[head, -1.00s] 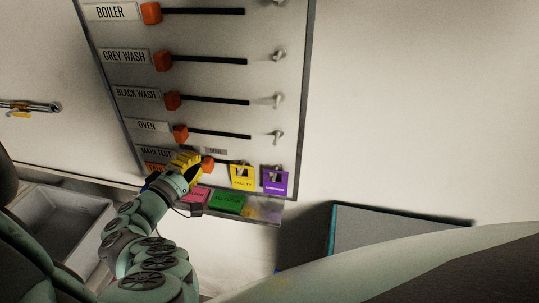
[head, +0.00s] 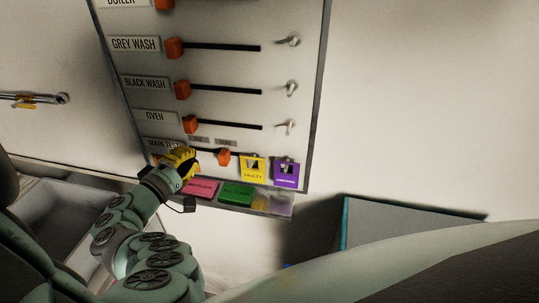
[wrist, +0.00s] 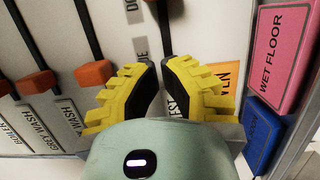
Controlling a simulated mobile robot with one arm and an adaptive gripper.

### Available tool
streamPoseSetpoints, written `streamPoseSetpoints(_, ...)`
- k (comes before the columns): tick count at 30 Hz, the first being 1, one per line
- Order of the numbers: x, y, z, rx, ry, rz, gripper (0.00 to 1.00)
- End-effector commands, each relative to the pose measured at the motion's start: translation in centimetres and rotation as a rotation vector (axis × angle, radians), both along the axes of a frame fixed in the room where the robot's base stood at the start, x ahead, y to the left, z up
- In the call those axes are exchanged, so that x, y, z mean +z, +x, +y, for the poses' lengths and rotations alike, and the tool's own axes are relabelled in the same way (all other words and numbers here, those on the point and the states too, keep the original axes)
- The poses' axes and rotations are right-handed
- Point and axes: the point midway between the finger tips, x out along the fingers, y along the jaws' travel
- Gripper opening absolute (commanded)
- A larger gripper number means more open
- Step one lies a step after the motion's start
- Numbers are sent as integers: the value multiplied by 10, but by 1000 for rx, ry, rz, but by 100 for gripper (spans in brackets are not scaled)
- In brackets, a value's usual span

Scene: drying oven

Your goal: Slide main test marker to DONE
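The orange main test marker (head: 224,156) stands in the right part of its slot, roughly under the right-hand of two small labels, just left of the yellow tag. My gripper (head: 184,160), with yellow fingers, is left of the marker and clear of it, over the MAIN TEST label (head: 163,146). In the wrist view my fingertips (wrist: 160,68) are nearly together with a narrow gap and nothing held. The DUE label (wrist: 140,47) and part of the DONE label (wrist: 132,10) show beyond them. The marker is not visible in the wrist view.
Orange markers on the OVEN (head: 190,124), BLACK WASH (head: 183,90) and GREY WASH (head: 174,48) rows stand at their slots' left ends. A yellow tag (head: 252,174) and purple tag (head: 286,178) hang at right. Pink (head: 201,188) and green (head: 237,194) plates line the lower ledge.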

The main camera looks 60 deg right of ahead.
Motion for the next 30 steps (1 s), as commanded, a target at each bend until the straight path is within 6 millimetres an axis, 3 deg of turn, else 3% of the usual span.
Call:
streamPoseSetpoints(18, -2, -10, 74, 4, 4, 1, 0)
streamPoseSetpoints(30, -4, -10, 84, 18, 15, 8, 0)
